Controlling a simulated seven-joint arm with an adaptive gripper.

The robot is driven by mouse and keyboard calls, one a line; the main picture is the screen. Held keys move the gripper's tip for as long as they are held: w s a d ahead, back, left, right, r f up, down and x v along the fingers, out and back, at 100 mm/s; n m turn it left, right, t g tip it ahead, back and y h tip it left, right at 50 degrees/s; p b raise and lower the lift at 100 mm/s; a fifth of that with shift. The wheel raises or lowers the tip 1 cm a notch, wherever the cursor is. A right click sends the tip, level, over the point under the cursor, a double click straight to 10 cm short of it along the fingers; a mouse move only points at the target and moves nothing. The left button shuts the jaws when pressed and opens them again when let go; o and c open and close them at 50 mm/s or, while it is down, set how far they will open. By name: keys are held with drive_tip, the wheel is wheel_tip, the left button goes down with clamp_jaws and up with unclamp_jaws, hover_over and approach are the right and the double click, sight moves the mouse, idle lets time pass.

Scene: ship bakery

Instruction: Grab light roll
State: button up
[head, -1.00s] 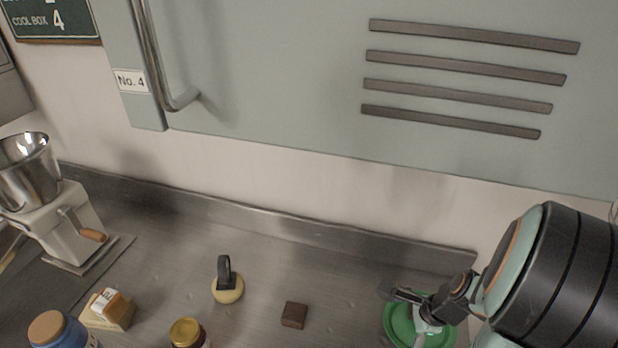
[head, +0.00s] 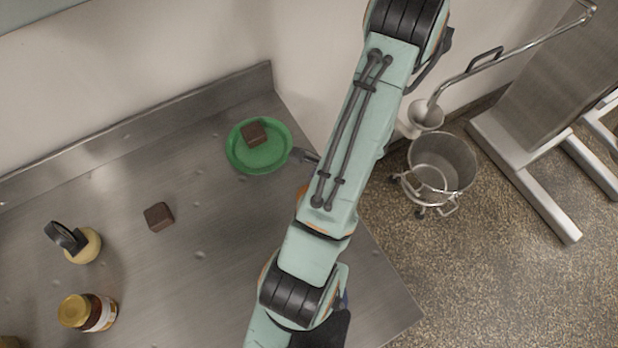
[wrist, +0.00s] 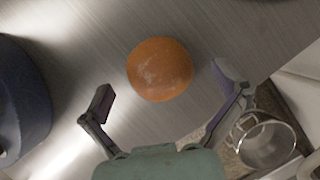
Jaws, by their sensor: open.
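A round orange-brown roll (wrist: 160,69) lies on the steel counter in the wrist view, lit with a pale, slightly floury top. My gripper (wrist: 163,83) is open and empty, with one finger on each side below the roll; the roll sits just ahead of the gap between them. In the head view my arm covers most of that spot. One dark finger (head: 305,156) shows at the arm's left edge, near the plate. A small orange patch below it may be the roll, but I cannot tell.
A green plate (head: 279,155) holds a brown block (head: 254,134). A dark blue object (wrist: 17,95) is at left in the wrist view. A metal bucket (head: 441,165) stands beyond the counter edge.

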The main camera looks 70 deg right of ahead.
drive_tip(key=shift+f, duration=0.1)
drive_tip(key=c, duration=1.1)
